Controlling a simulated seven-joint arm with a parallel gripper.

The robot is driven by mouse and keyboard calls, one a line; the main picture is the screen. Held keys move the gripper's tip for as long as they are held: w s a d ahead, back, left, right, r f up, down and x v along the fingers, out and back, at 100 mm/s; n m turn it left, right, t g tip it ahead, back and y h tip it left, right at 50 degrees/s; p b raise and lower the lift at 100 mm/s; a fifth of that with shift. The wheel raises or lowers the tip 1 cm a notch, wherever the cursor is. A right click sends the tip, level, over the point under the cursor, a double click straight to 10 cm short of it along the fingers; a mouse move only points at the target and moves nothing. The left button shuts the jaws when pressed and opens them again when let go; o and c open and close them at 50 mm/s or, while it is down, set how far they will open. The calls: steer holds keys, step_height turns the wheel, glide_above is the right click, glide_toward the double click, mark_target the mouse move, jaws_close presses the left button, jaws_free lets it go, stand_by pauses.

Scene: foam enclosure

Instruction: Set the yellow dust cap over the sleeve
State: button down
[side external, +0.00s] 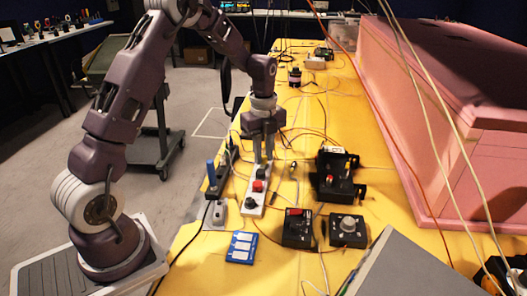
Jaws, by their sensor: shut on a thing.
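My gripper (264,159) points straight down over the far end of a narrow white box (254,205) on the yellow table. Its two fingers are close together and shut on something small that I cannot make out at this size. The white box carries a red button (258,186) and dark round parts, one of them close under the fingertips. Whether the fingertips touch the box is unclear. I cannot pick out the yellow dust cap against the yellow table top. I cannot tell which part is the sleeve.
Black boxes (297,228) with knobs, a black device (338,176) and a blue-and-white block (242,247) stand on the yellow table (281,275). A blue-handled piece (211,173) stands left of the white box. Loose cables cross the table. A pink foam block (440,130) borders the right.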

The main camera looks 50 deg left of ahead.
steer(key=shift+f, duration=0.5)
steer(key=c, duration=1.2)
jaws_free()
steer(key=shift+o, duration=0.2)
steer(key=shift+r, duration=0.1)
step_height(320, 180, up, 7)
steer(key=shift+f, duration=0.1)
